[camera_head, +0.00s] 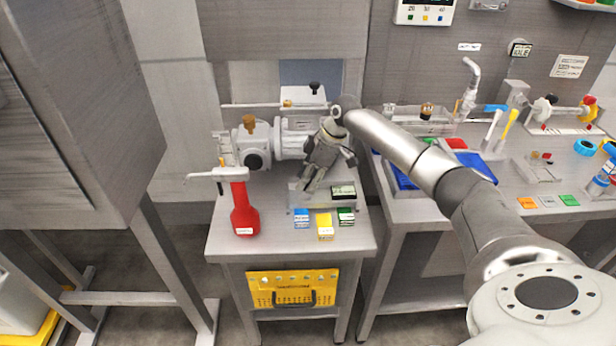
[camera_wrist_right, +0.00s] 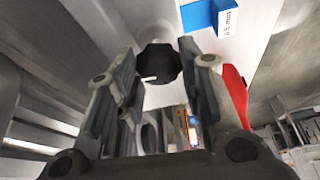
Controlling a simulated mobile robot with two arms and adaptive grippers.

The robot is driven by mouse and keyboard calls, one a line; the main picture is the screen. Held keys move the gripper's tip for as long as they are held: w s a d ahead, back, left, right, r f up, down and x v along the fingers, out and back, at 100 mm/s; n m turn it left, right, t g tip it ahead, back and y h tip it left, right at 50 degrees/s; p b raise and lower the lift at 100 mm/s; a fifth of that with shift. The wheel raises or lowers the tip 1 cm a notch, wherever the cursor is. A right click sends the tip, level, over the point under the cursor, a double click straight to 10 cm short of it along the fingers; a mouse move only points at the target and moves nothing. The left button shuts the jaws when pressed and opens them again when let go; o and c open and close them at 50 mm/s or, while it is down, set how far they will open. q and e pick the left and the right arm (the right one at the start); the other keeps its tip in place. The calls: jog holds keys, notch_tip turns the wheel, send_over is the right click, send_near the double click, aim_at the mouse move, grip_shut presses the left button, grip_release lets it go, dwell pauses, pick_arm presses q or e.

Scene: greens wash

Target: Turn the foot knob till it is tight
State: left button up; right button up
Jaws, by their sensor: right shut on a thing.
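A black foot knob (camera_wrist_right: 158,65) with a small white mark shows in the right wrist view, between the two fingertips of my right gripper (camera_wrist_right: 160,68). The gripper is shut on it, one finger on each side. In the head view my right gripper (camera_head: 309,187) points down at the side of the grey machine (camera_head: 290,139) on the small steel table (camera_head: 275,236). The knob is hidden there behind the gripper. My left gripper is not in view.
Blue (camera_head: 301,217), yellow (camera_head: 325,228) and green (camera_head: 345,216) blocks lie close in front of my gripper. A red long-necked tool (camera_head: 243,215) stands to their left. A second bench (camera_head: 440,208) with blue trays is to the right. The small table's front edge is clear.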

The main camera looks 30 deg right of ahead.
jog(key=o, duration=1)
jog(key=v, duration=1.2)
